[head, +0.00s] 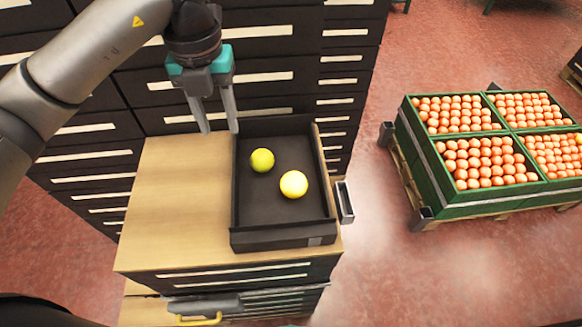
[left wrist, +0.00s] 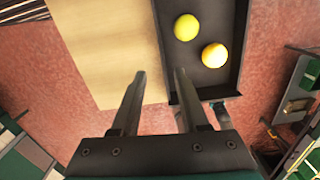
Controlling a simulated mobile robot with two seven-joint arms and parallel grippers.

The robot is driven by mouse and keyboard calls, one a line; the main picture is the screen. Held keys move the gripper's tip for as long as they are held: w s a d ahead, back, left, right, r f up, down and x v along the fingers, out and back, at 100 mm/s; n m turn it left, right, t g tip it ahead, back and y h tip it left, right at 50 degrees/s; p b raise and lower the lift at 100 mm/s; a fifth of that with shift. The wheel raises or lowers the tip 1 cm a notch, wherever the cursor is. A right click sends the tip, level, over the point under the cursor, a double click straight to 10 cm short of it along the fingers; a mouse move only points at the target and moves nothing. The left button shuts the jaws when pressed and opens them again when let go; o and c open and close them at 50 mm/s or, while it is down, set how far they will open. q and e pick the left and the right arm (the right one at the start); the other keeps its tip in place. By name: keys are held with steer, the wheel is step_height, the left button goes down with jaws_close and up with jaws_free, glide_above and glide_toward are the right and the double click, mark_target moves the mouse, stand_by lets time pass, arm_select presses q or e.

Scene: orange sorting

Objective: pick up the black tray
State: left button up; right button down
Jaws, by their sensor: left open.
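The black tray (head: 282,222) lies on the right part of a wooden cabinet top, with a green-yellow fruit (head: 262,160) and a lighter yellow fruit (head: 294,184) inside it. My left gripper (head: 220,130) is open and empty, above the tray's far left corner in the head view. In the left wrist view its fingers (left wrist: 160,75) point toward the board, and the tray (left wrist: 240,40) shows at upper right with both fruits. Whether a finger touches the tray wall cannot be told.
The wooden top (head: 175,205) is bare left of the tray. Dark drawer cabinets (head: 280,75) stand close behind. A metal handle (head: 345,202) sticks out beside the tray's right side. Green crates (head: 425,165) of orange fruit stand on a pallet at right, with red floor between.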

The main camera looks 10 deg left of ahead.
arm_select(q)
steer(key=b, duration=0.1)
glide_toward(234, 173)
steer(key=shift+n, duration=0.4)
steer(key=f, duration=0.5)
steer(key=shift+w+f, duration=0.35)
steer(key=shift+f, duration=0.05)
steer(key=f, duration=0.5)
steer(key=shift+s+f, duration=0.1)
steer(key=shift+s, duration=0.2)
jaws_close()
stand_by(0.3)
